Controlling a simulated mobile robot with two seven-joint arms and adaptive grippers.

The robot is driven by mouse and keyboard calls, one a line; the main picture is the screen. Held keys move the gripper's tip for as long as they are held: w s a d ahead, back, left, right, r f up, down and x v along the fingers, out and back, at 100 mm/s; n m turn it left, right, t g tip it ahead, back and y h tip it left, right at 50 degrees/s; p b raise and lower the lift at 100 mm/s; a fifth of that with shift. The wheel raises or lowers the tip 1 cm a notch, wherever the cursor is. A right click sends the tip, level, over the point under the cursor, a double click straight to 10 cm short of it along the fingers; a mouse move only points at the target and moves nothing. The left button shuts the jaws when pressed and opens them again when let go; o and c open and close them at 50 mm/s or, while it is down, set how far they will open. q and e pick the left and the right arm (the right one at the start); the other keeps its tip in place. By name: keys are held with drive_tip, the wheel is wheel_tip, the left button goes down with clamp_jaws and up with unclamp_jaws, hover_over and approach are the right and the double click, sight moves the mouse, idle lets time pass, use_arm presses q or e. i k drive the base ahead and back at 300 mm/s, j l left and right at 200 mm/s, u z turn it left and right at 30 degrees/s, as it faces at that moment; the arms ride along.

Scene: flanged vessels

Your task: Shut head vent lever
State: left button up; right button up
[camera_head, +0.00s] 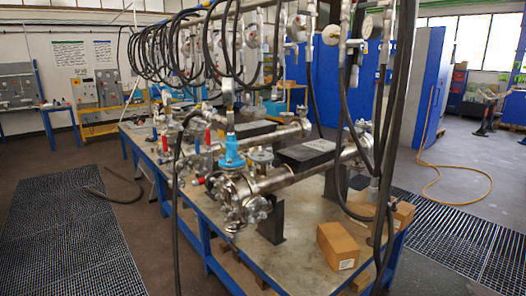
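A steel flanged vessel (285,178) lies horizontally on a blue-framed table, its flanged head (238,200) facing me. A bright blue fitting (231,153) stands upright near the head, with a gauge above it. Small red levers show at the left of the vessels, one upright (208,137) and one farther back (165,143). A small red part (200,180) sits low at the left of the near head. I cannot tell which of these is the head vent lever, or its position. Neither of my grippers is in view.
Black hoses (347,110) hang from an overhead rack in front of and around the vessels. A cardboard box (338,245) sits on the table's near right (285,265). Floor grating (70,235) lies left; a yellow hose (465,190) lies on the floor right.

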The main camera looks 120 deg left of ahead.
sight(196, 144)
drive_tip(key=u, duration=4.45)
drive_tip(key=z, duration=0.55)
drive_tip(key=i+j+z, duration=0.2)
drive_tip(key=j+z, duration=0.25)
drive_tip(key=i+j+z, duration=0.1)
drive_tip(key=j+z, duration=0.2)
drive_tip(key=z, duration=0.2)
drive_tip(key=i+j+z, duration=0.1)
drive_tip(key=j+z, duration=0.3)
drive_tip(key=j, duration=0.6)
drive_tip(key=j+z, duration=0.15)
drive_tip(key=j, duration=0.85)
drive_tip(key=k+j+z, duration=0.1)
drive_tip(key=j, duration=0.85)
